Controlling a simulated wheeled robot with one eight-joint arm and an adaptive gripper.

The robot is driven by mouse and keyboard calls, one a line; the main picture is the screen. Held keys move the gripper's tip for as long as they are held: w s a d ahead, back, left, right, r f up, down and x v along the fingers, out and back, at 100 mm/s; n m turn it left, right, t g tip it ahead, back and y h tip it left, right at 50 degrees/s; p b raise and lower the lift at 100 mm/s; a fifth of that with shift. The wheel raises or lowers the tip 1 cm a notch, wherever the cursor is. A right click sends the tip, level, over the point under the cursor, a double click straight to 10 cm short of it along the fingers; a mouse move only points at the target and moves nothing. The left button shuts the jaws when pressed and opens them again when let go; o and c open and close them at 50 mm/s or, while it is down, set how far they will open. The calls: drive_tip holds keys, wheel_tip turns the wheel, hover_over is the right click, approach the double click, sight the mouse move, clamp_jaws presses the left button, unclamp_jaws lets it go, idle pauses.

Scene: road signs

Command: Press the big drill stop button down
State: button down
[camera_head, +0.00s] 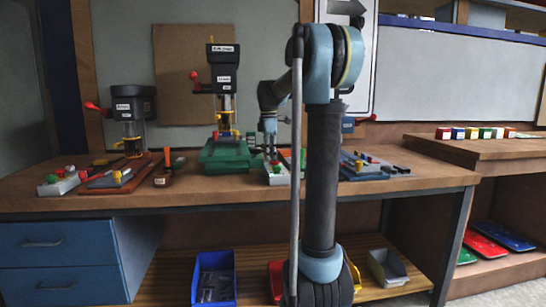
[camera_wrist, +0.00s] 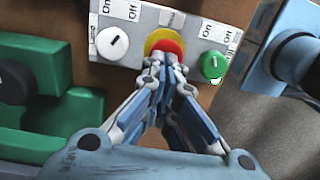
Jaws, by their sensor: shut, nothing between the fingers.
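A grey control box (camera_wrist: 135,20) shows at the top of the wrist view. A red stop button (camera_wrist: 166,45) with a yellow surround sits in its middle. My gripper (camera_wrist: 168,62) is shut and empty, with its fingertips over the lower part of the red button. I cannot tell whether they touch it or whether it is pressed. In the head view, my gripper (camera_head: 270,152) points down at the control box (camera_head: 278,176), right of the large drill (camera_head: 222,100) on its green base (camera_head: 223,156). The button is hidden there.
A white knob (camera_wrist: 113,42) and a green knob (camera_wrist: 213,65) flank the button. The green drill base (camera_wrist: 38,70) is left, a blue base (camera_wrist: 290,50) right. A smaller drill (camera_head: 132,115) and tools stand left on the workbench (camera_head: 240,192).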

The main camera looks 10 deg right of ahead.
drive_tip(key=shift+s+f, duration=0.1)
drive_tip(key=shift+f, duration=0.65)
drive_tip(key=shift+s+d+f, duration=0.1)
drive_tip(key=shift+s, duration=0.25)
drive_tip(key=shift+w+r, duration=0.1)
drive_tip(key=shift+r, duration=0.2)
drive_tip(key=shift+w+r, duration=0.25)
drive_tip(key=shift+w, duration=0.2)
drive_tip(key=shift+w+r, duration=0.2)
drive_tip(key=shift+w, duration=0.25)
drive_tip(key=r, duration=0.1)
drive_tip(key=s+r, duration=0.1)
drive_tip(key=r, duration=0.2)
drive_tip(key=shift+s+r, duration=0.25)
wheel_tip(320, 180, up, 9)
hover_over(269, 169)
drive_tip(key=shift+w+d+f, duration=0.1)
drive_tip(key=shift+w+f, duration=0.1)
